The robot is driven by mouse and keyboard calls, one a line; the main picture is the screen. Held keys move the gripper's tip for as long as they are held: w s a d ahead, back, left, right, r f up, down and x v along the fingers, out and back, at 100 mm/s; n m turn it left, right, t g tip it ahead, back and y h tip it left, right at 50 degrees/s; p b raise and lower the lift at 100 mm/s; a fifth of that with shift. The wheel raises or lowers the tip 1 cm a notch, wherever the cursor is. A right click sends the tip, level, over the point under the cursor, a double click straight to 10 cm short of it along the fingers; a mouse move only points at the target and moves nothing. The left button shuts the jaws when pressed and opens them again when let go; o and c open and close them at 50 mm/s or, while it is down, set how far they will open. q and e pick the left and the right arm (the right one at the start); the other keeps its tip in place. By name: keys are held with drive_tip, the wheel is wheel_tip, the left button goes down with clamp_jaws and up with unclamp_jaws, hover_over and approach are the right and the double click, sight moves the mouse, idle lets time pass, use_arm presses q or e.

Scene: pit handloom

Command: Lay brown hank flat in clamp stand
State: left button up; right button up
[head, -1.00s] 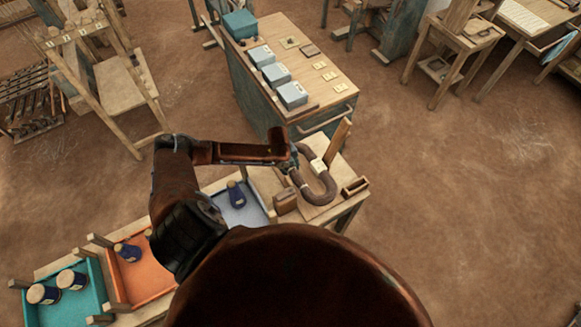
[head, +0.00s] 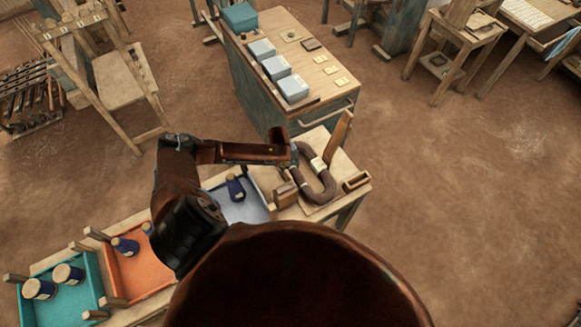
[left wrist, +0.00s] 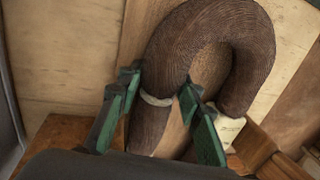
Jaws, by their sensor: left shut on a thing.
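The brown hank (head: 328,187) is a thick U-shaped loop with pale ties and a cream tag. In the head view it is over the wooden clamp stand (head: 284,195); I cannot tell whether it touches the board all along. The stand has an upright paddle (head: 338,138) behind the hank and a block beside it. My left gripper (head: 298,157) is at the hank's left limb. In the left wrist view its green fingers (left wrist: 160,92) are on both sides of the hank (left wrist: 205,30), shut on it by a pale tie. My right gripper is not in view.
A small open wooden box (head: 356,182) is at the stand's right. A grey-blue tray (head: 245,208), an orange tray (head: 145,272) and a teal tray (head: 75,300) with blue-wrapped spools run left. A cabinet (head: 262,100) with several boxes stands behind. The floor to the right is clear.

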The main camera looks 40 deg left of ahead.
use_arm(q)
drive_tip(key=shift+s+d+f, duration=0.15)
drive_tip(key=shift+s+f, duration=0.1)
drive_tip(key=shift+f, duration=0.1)
drive_tip(key=o, duration=1.4)
drive_tip(key=shift+w+f, duration=0.15)
drive_tip(key=shift+w, duration=0.05)
drive_tip(key=shift+c, duration=0.2)
drive_tip(key=shift+r, duration=0.4)
wheel_tip(320, 180, up, 11)
drive_tip(key=s, duration=0.2)
drive_tip(key=shift+a, duration=0.45)
drive_tip(key=shift+r, duration=0.1)
